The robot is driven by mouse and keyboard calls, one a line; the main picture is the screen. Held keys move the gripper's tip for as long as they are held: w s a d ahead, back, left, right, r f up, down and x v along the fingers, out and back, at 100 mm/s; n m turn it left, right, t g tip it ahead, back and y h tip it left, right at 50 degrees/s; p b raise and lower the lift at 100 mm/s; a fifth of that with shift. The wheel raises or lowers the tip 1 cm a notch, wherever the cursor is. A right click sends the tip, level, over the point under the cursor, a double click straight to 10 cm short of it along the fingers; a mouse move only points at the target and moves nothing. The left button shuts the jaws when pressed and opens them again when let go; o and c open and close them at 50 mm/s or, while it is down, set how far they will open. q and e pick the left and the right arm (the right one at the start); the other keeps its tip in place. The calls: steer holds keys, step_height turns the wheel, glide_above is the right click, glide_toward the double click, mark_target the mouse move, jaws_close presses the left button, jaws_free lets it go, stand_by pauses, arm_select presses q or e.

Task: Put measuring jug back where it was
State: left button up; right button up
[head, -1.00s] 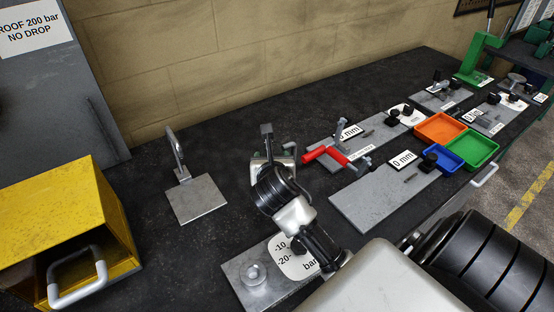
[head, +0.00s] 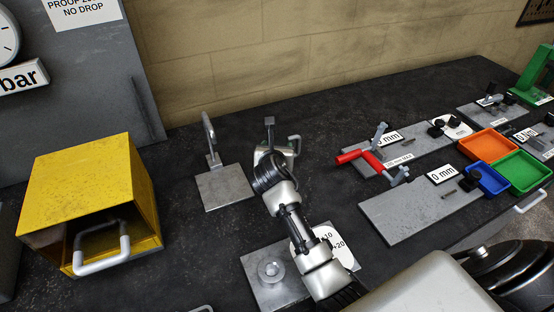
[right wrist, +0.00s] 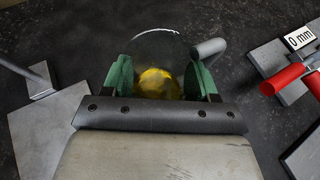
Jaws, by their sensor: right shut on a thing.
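The measuring jug (right wrist: 158,83) is clear, with yellow liquid low inside and a grey handle at its right in the right wrist view. My right gripper (right wrist: 163,76) is shut on it, with green finger pads on both sides. In the head view my right gripper (head: 276,152) is over the middle of the dark bench and largely hides the jug; the pale handle (head: 296,142) shows at its right. I cannot tell whether the jug's base touches the bench. My left gripper is not in view.
A metal plate with an upright hook (head: 224,188) stands left of the gripper, a yellow open box (head: 85,180) farther left. A gauge plate (head: 262,293) lies in front. Plates with a red handle (head: 352,156) and coloured trays (head: 488,145) are right.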

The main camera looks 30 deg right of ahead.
step_height(320, 180, down, 4)
steer(key=shift+r, duration=0.25)
steer(key=shift+f, duration=0.2)
steer(key=shift+f, duration=0.1)
steer(key=o, duration=1.1)
steer(key=shift+c, duration=0.2)
